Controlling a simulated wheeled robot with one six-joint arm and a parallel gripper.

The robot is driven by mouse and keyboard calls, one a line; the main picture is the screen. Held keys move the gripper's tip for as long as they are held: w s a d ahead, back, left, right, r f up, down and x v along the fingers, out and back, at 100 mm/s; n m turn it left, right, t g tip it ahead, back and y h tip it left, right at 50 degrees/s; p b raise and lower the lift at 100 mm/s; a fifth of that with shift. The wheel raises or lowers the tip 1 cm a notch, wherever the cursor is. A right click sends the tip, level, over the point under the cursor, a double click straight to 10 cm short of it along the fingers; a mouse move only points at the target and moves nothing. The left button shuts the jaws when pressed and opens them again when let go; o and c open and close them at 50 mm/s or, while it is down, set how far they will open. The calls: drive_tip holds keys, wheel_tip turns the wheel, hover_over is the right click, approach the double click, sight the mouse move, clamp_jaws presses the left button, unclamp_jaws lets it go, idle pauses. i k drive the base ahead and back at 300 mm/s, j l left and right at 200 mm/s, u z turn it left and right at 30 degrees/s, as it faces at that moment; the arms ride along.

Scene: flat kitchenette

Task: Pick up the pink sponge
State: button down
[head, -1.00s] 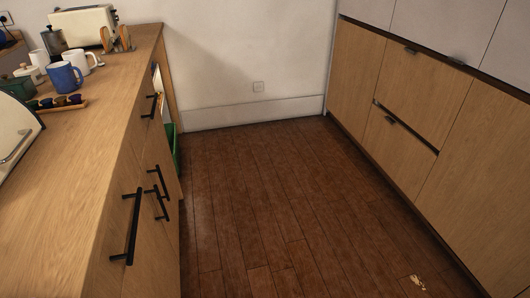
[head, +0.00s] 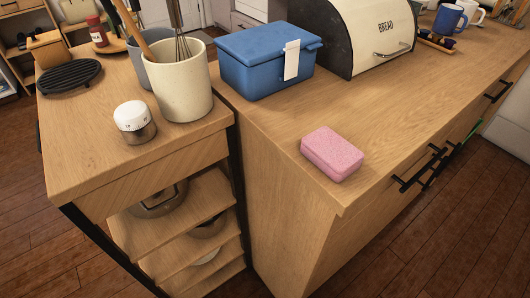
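The pink sponge (head: 332,153) lies flat on the wooden counter (head: 400,115), near its front corner in the middle of the head view. Nothing touches it or covers it. My gripper does not show in the head view.
A blue lidded box (head: 265,62) and a cream bread bin (head: 362,35) stand behind the sponge. On the left unit are a utensil crock (head: 183,88), a white-topped timer (head: 134,121) and a black trivet (head: 70,76). Black drawer handles (head: 420,168) stick out from the counter front.

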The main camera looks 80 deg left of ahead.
sight(330, 152)
drive_tip(key=u, duration=2.55)
drive_tip(key=z, duration=3.55)
drive_tip(key=u, duration=3.5)
